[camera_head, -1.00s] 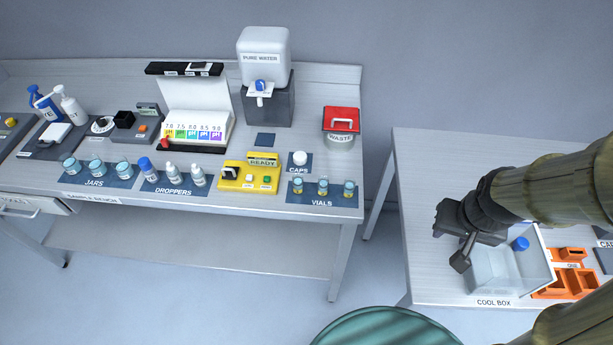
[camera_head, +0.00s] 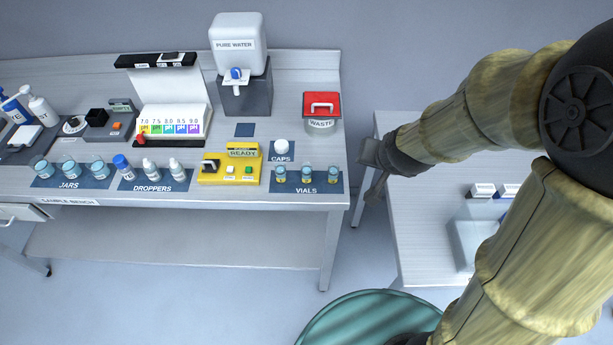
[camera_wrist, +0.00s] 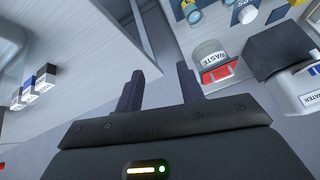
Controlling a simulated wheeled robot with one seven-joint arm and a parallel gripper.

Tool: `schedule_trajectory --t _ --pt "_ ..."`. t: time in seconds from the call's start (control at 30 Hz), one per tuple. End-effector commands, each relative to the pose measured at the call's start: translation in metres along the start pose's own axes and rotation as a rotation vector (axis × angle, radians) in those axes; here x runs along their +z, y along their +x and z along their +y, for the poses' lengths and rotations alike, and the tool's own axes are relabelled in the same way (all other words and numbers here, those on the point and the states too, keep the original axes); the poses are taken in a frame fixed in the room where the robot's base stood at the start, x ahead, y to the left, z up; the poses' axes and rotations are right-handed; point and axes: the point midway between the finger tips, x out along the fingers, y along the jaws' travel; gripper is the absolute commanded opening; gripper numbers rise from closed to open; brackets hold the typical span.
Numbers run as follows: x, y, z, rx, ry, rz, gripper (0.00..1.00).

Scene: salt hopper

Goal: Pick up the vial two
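Three small vials stand upright in a row on the blue mat labelled VIALS (camera_head: 306,190) at the right front of the bench. My gripper (camera_head: 374,182) is in the air just right of the bench end, apart from the vials. In the wrist view its two fingers (camera_wrist: 160,84) are spread with nothing between them. One vial (camera_wrist: 195,17) shows near the top of that view.
A waste bin with a red lid (camera_head: 321,112) stands behind the vials at the right. A white cap (camera_head: 281,146) and a yellow device (camera_head: 229,168) are close to the vials. The cool box (camera_head: 466,240) on the right table is partly hidden by my arm.

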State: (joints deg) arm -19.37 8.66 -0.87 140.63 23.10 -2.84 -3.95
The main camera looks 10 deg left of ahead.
Motion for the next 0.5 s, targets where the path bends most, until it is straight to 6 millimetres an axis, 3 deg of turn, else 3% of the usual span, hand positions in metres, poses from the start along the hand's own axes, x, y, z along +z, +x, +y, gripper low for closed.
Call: schedule_trajectory --t 0.03,0.1,0.27,0.5 --pt "-0.002 0.016 -0.023 -0.020 0.000 0.045 0.38" --pt "-0.009 0.029 -0.050 -0.035 0.018 0.118 0.38" --pt "-0.012 0.052 -0.107 -0.038 0.060 0.273 0.38" --pt "0.020 0.068 -0.174 0.040 0.110 0.479 0.38"
